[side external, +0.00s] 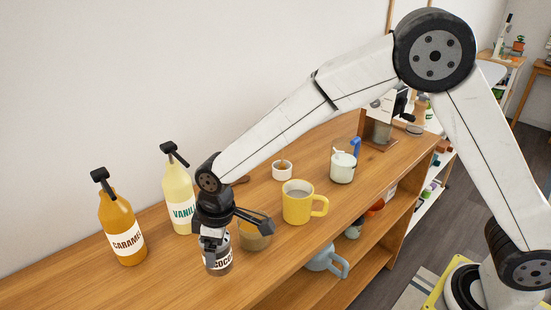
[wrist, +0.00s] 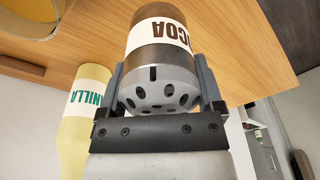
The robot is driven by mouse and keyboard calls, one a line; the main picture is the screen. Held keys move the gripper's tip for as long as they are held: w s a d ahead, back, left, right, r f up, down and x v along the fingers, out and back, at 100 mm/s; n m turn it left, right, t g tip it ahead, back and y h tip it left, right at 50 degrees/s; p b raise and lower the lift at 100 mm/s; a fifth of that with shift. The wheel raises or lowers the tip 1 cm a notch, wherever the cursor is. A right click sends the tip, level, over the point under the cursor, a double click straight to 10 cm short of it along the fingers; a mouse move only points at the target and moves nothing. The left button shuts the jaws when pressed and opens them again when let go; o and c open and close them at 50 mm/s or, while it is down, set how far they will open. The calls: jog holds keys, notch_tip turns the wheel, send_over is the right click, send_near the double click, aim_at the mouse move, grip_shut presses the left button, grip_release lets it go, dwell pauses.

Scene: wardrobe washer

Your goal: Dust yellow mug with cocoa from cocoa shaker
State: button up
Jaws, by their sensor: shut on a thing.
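The cocoa shaker (side external: 222,266) is a dark jar with a white COCOA label and a grey perforated cap. It is upright at the counter's front side in the side view, and I cannot tell whether its base touches the wood. My gripper (side external: 214,245) points down from above and is shut on it. In the wrist view the shaker (wrist: 160,45) sits between the two fingers, cap toward me. The yellow mug (side external: 298,203) stands upright to the right and further back, apart from the gripper, with its handle to the right and a pale grey content inside.
A tan cup (side external: 256,238) stands close behind my gripper. Vanilla (side external: 178,195) and caramel (side external: 122,228) pump bottles stand left. A small white bowl (side external: 282,171) and a pale cup (side external: 343,167) stand beyond the mug. A blue-grey mug (side external: 325,259) is on the lower shelf.

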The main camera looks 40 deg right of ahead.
jog(key=shift+w+a+f, duration=0.15)
jog(key=shift+w+f, duration=0.15)
jog(key=shift+f, duration=0.15)
jog(key=shift+w+a+f, duration=0.15)
jog(key=shift+w+f, duration=0.25)
jog(key=shift+f, duration=1.45)
jog(key=shift+f, duration=0.15)
jog(key=o, duration=1.1)
